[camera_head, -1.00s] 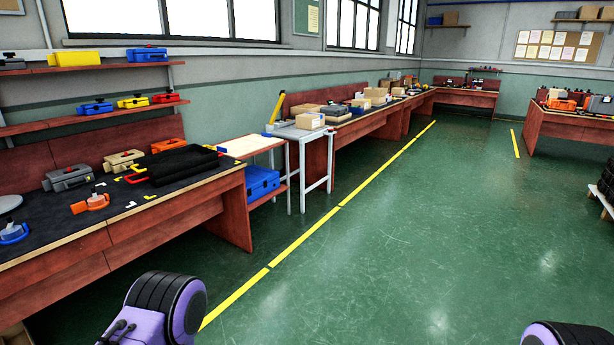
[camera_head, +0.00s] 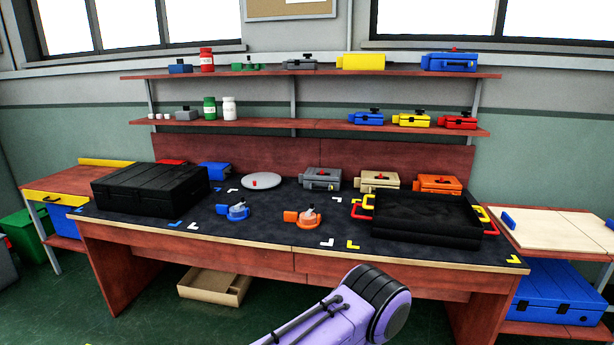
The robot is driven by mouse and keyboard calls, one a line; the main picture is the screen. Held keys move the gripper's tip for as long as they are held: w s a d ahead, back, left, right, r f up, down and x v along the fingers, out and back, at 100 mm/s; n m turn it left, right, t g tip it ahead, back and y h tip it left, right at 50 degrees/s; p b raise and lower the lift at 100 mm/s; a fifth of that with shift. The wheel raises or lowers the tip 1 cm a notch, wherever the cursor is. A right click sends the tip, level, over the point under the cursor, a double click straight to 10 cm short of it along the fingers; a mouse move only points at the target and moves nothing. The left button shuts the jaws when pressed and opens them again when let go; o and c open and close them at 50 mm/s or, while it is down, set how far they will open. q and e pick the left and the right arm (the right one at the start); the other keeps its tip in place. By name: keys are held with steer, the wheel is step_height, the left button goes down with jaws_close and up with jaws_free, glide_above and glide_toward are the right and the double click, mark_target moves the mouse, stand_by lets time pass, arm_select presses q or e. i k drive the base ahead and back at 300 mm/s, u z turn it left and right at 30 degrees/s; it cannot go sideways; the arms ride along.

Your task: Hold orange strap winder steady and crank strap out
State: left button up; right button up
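An orange box-shaped device (camera_head: 438,184) with a red knob stands behind the black tray, at the back right. I cannot tell for sure which of the two is the strap winder, and no strap can be made out on either. A purple link of my arm shows at the bottom middle. Neither gripper is in view.
A blue device (camera_head: 233,211) stands left of the small orange one. A black case (camera_head: 150,189) is at the left, a black tray (camera_head: 425,234) with red and yellow handles at the right. Grey (camera_head: 320,179) and beige (camera_head: 379,182) boxes stand behind. A cardboard box (camera_head: 214,287) lies under the bench.

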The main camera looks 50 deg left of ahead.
mark_target(308, 214)
steer(key=u, duration=0.95)
steer(key=i, duration=1.35)
steer(key=u, duration=0.95)
